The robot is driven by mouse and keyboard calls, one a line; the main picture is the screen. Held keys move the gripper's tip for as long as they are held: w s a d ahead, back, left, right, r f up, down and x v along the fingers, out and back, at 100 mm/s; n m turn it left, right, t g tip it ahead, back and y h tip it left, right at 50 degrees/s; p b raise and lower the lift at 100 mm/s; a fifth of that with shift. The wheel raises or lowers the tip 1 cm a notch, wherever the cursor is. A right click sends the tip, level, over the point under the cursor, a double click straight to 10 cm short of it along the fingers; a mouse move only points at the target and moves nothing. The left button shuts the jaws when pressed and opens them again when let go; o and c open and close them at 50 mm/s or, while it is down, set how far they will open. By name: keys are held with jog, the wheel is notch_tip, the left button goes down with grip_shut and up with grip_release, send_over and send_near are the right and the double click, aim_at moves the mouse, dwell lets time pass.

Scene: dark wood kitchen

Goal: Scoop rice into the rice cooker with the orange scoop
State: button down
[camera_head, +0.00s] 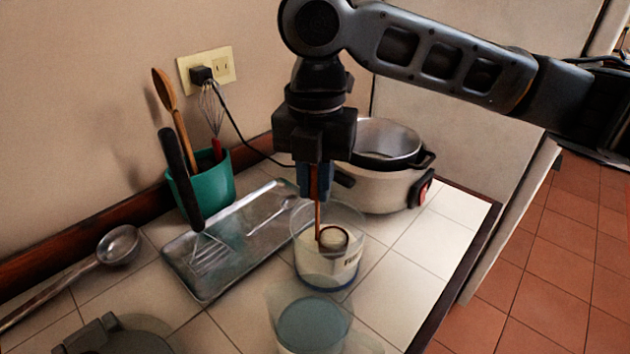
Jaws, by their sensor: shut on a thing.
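My gripper (317,183) points straight down and is shut on the handle of the orange scoop (318,210). The scoop hangs upright, with its round bowl (332,238) inside the mouth of a clear rice container (345,274). The container has pale contents and dark lettering on its side. I cannot tell whether the bowl holds rice. The rice cooker (379,192) stands behind and to the right of the container, white with a red-and-black switch. It is open, with a metal inner pot (390,143) showing. My gripper and arm cover part of its left side.
A metal tray (187,262) holding a spatula and a spoon lies left of the container. A green utensil pot (218,190) stands by the wall. A clear container with a bluish top (313,324) is in front. A ladle (118,245) lies left. The right counter is clear.

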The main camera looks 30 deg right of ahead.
jog(key=shift+w+a+r+p, duration=0.1)
jog(key=shift+r+p, duration=1.75)
jog(key=shift+r, duration=0.5)
jog(key=shift+w+a+r+p, duration=0.1)
jog(key=shift+r+p, duration=1.7)
jog(key=shift+r, duration=0.5)
jog(key=shift+w+a+r, duration=0.15)
jog(key=shift+r, duration=1.75)
